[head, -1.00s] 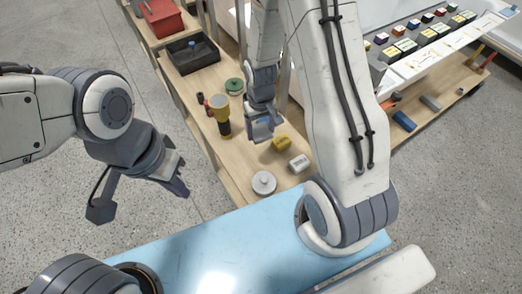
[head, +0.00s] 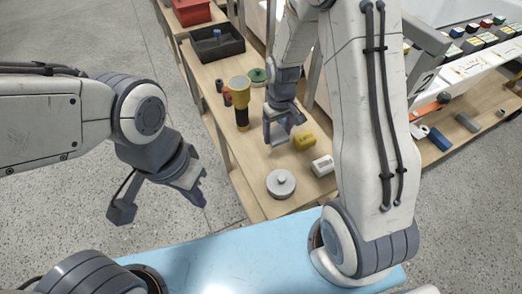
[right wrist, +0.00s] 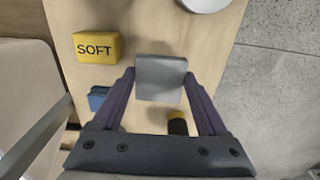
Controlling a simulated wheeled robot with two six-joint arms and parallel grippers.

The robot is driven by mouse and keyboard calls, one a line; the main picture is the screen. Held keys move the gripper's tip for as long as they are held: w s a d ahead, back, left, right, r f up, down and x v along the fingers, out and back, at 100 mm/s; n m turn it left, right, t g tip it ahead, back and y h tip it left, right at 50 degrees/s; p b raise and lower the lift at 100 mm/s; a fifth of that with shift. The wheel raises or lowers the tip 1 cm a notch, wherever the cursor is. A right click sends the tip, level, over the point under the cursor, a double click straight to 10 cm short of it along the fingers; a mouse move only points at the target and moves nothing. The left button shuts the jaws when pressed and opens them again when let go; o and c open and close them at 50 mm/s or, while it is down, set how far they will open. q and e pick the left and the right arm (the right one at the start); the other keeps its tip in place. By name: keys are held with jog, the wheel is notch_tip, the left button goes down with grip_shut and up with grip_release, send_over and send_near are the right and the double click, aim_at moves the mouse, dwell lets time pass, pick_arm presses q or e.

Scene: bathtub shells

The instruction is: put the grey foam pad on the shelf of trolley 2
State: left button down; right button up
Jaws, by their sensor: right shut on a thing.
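The grey foam pad (right wrist: 160,78) is a small pale grey square between the fingertips of my right gripper (right wrist: 160,92) in the right wrist view. In the head view my right gripper (head: 284,130) is over the wooden bench top, beside the yellow block; the pad is hard to make out there. This gripper is shut on the pad. A grey panel marked "2" (head: 427,76) belongs to trolley 2 at the right, partly hidden by my right arm. A wooden shelf (head: 448,155) shows low there. My left gripper (head: 158,203) is open and empty over the floor.
Near the right gripper are the yellow "SOFT" block (head: 304,140), a white block (head: 322,166), a round grey lidded thing (head: 281,183), a yellow torch (head: 239,98) and a green disc (head: 259,75). A black tray (head: 217,45) stands behind. The right shelf holds a blue piece (head: 440,139).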

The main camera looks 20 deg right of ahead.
send_over(261, 156)
notch_tip(261, 156, down, 3)
jog(key=shift+d, duration=0.15)
jog(key=shift+f, duration=2)
jog(key=shift+f, duration=0.15)
jog(key=o, duration=1.2)
jog(key=shift+r, duration=0.2)
notch_tip(261, 156, up, 11)
jog(key=s+a+r+n, duration=0.1)
jog(key=s+a+r, duration=0.2)
jog(key=s, duration=0.4)
jog(key=s+a+r+n, duration=0.2)
jog(key=s+r, duration=0.3)
jog(key=s, duration=0.3)
jog(key=s+a+r+n+y, duration=0.1)
jog(key=s+a+r+n, duration=0.1)
jog(key=s+r, duration=0.3)
jog(key=shift+s+a+p, duration=0.35)
jog(key=shift+s+a, duration=0.45)
jog(key=shift+s, duration=0.35)
